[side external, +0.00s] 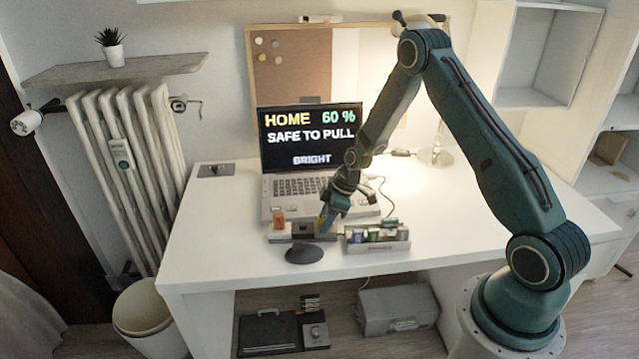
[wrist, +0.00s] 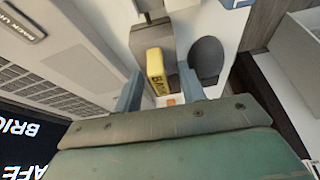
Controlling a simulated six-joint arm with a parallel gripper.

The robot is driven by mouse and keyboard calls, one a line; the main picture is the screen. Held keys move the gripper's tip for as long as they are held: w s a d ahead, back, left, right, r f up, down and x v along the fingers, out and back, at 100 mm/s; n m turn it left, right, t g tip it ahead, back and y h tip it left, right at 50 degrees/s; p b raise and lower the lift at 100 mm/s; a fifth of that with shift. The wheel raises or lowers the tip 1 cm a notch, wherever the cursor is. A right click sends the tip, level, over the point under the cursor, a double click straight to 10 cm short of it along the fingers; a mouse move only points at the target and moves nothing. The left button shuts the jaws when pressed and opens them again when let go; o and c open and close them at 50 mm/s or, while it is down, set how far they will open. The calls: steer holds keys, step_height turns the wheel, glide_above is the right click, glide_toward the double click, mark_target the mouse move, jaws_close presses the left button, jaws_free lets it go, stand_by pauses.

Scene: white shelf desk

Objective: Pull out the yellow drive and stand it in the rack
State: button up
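The yellow drive (side external: 321,223) stands upright in a low grey hub (side external: 281,236) in front of the laptop. It also shows in the wrist view (wrist: 156,64), with dark lettering on its side. My gripper (side external: 333,216) is low over the hub at the drive. In the wrist view its fingers (wrist: 160,82) are apart on either side of the drive, with gaps visible, so it is open. The rack (side external: 376,247) is a light tray to the right of the hub, holding several coloured items. The drive's lower end is hard to make out.
An orange block (side external: 279,217) stands at the hub's left end. The laptop (side external: 310,137) behind reads "HOME 60 %", "SAFE TO PULL" and "BRIGHT". A dark oval disc (side external: 304,254) lies by the desk's front edge.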

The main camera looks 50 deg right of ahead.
jaws_close()
steer(key=shift+r, duration=0.15)
step_height(320, 180, up, 20)
stand_by(0.9)
stand_by(0.4)
